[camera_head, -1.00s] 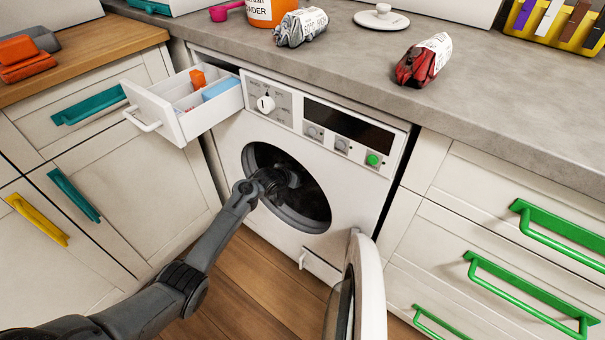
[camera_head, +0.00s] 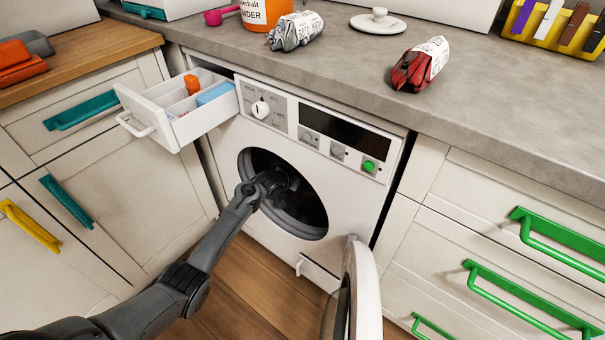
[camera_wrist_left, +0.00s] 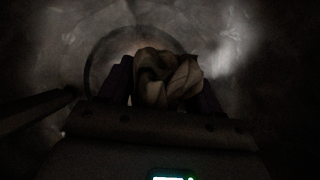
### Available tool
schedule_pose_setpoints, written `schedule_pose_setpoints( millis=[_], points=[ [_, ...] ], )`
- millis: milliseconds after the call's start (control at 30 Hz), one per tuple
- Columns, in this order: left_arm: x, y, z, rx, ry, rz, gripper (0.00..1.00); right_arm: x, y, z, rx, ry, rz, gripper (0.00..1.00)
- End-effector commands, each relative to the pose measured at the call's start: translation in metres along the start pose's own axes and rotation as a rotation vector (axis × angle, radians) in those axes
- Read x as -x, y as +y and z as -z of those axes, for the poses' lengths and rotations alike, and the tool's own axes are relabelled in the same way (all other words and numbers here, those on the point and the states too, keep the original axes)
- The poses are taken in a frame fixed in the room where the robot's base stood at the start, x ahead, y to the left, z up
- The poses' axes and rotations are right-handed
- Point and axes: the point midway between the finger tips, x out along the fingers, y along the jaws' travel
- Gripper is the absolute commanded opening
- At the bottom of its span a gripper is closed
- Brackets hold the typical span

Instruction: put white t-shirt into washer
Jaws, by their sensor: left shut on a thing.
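The white washer (camera_head: 225,150) stands under the grey counter with its round door (camera_head: 365,290) swung open toward the front right. My left arm reaches through the round opening, and its gripper is inside the dark drum (camera_head: 305,213), where the head view hides the fingers. In the left wrist view my left gripper (camera_wrist_left: 163,88) is shut on a bunched pale cloth (camera_wrist_left: 168,76), which looks like the white t-shirt. The cloth is dim inside the drum, and the head view does not show it. My right gripper is not in view.
The detergent drawer (camera_head: 160,128) is pulled out at the washer's upper left, holding an orange and a blue item. A grey-white bundle (camera_head: 297,31) and a red-and-white bundle (camera_head: 420,65) lie on the counter. Green-handled drawers (camera_head: 480,215) stand to the right.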

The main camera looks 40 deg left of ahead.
Motion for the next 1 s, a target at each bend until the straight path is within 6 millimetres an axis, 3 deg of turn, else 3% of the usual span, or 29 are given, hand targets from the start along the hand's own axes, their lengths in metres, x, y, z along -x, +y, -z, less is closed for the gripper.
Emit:
schedule_pose_setpoints(
  millis=[1000],
  points=[
    [-0.024, 0.000, -0.044, 0.000, 0.000, 0.000, 0.30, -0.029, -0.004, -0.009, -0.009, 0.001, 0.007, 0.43]
  ],
)
